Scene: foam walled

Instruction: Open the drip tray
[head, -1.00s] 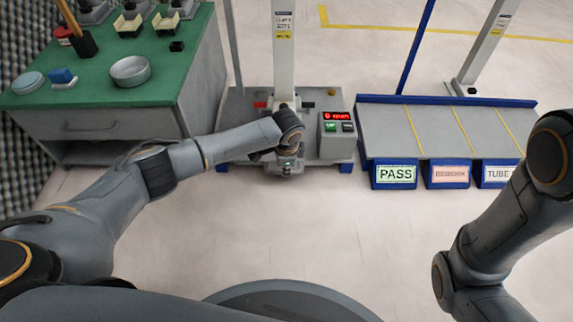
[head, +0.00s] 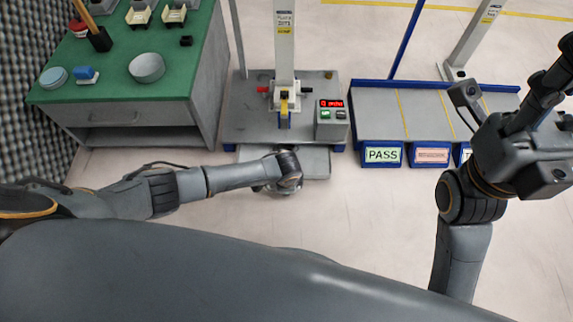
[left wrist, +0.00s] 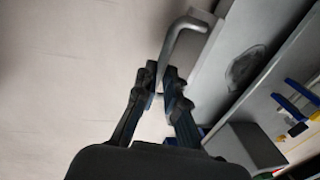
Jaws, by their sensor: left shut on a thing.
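The drip tray (head: 317,160) is a flat grey tray that sticks out from the front of the test machine's base. It also shows in the left wrist view (left wrist: 215,80), with a dark wet-looking patch on it. A grey bar handle (left wrist: 180,38) stands out from its front edge. My left gripper (left wrist: 160,78) is shut on the handle; in the head view the wrist hides the grip. My right gripper (head: 550,95) is raised at the right edge of the head view, partly cut off, and its jaws are unclear.
The test machine (head: 235,115) has a column and a control box (head: 331,122) with a red display. A green-topped cabinet (head: 120,80) stands at left. A sorting bench (head: 375,125) with labelled blue bins stands at right. The floor in front is clear.

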